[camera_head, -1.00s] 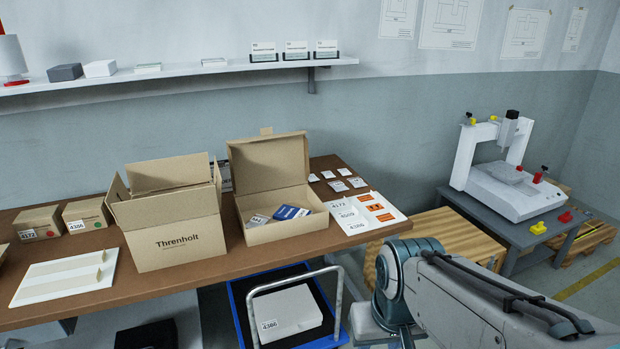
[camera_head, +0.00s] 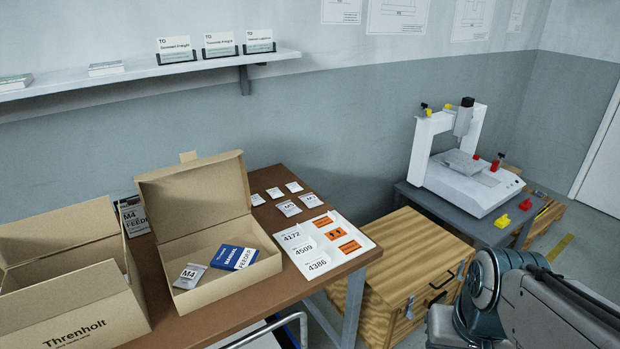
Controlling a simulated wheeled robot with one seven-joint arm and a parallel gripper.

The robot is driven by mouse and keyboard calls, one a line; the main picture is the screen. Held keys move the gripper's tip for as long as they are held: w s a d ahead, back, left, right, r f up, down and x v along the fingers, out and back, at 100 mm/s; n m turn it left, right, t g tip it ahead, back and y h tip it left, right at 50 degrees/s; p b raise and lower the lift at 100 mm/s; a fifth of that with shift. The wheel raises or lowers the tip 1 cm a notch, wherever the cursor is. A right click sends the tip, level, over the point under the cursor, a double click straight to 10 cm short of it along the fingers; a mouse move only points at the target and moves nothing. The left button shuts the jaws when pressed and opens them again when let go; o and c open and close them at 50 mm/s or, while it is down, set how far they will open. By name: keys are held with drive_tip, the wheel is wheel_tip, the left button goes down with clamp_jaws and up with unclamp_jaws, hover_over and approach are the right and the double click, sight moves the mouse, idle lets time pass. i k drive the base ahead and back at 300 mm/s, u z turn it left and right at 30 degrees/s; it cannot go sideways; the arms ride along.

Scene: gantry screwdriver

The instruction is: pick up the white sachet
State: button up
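Several small white sachets lie on the brown table (camera_head: 182,324), to the right of the open carton (camera_head: 262,277) and near the wall. One is at the back (camera_head: 294,187), one left of it (camera_head: 274,193), and labelled ones lie in front (camera_head: 289,208) and to the right (camera_head: 311,200). Another is partly hidden by the carton lid. A whitish sachet marked M4 (camera_head: 189,276) lies inside the carton beside a blue booklet (camera_head: 234,257). I cannot tell which sachet is meant. My arm shows at the lower right; my gripper is out of view.
A larger open Threnholt box (camera_head: 85,318) stands at the left. A white card with numbers and orange labels (camera_head: 325,243) lies at the table's right end. A wooden chest (camera_head: 395,265) and a white gantry machine (camera_head: 465,175) stand farther right.

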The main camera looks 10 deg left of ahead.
sight(257, 200)
drive_tip(key=z, duration=0.05)
drive_tip(key=i, duration=0.7)
drive_tip(key=u, duration=0.8)
drive_tip(key=i, duration=0.6)
drive_tip(key=u, duration=0.7)
